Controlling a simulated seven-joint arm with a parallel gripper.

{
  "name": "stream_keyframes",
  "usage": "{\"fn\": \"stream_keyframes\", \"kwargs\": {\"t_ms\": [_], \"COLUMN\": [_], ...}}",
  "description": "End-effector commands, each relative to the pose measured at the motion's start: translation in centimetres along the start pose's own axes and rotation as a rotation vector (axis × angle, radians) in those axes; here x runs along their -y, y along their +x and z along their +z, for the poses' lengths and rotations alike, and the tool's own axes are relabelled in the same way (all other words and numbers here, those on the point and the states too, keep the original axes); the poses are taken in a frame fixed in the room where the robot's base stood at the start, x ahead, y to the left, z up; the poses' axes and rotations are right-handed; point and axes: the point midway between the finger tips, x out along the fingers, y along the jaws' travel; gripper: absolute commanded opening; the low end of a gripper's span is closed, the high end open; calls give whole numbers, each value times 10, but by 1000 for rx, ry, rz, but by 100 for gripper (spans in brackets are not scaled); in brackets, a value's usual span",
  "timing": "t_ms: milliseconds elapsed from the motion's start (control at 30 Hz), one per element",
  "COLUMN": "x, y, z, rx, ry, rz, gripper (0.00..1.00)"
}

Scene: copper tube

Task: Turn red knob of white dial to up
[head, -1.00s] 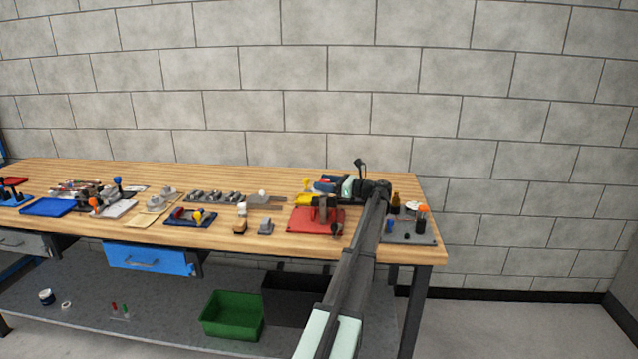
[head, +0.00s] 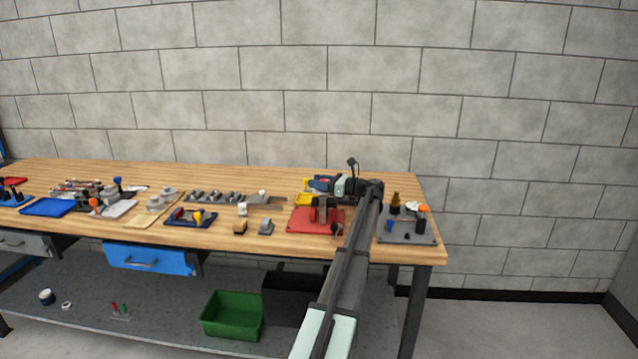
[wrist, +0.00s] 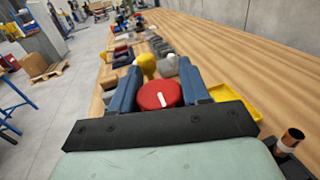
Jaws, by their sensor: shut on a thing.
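The red knob (wrist: 162,94) is a round red cap with a short white mark, seen in the middle of the wrist view. The mark points roughly up and down in that picture, with a slight tilt. My gripper (wrist: 159,80) has one blue finger on each side of the knob and is shut on it. The white dial body under the knob is hidden. In the head view my gripper (head: 320,184) is near the back right of the bench, and its hand covers the knob there.
A yellow knob (wrist: 147,66) stands just beyond the red one, and a yellow tray (wrist: 244,97) lies to the right. In the head view a red plate with a fixture (head: 303,219) is in front of my gripper, and a grey plate (head: 408,238) is to the right.

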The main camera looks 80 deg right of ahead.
Motion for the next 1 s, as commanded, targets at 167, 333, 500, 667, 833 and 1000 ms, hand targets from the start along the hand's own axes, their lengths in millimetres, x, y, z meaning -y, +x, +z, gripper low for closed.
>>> {"fn": "stream_keyframes", "kwargs": {"t_ms": [167, 333, 500, 667, 833, 1000], "x": [0, 1, 1, -1, -5, -8], "y": [0, 0, 1, 0, -1, -2], "z": [0, 0, 0, 0, 0, -1], "rx": [0, 0, 0, 1, 1, 0], "ry": [0, 0, 1, 1, 1, 1], "rz": [0, 32, 150, 276, 378, 419], "gripper": [15, 15, 15, 15, 15, 15]}}
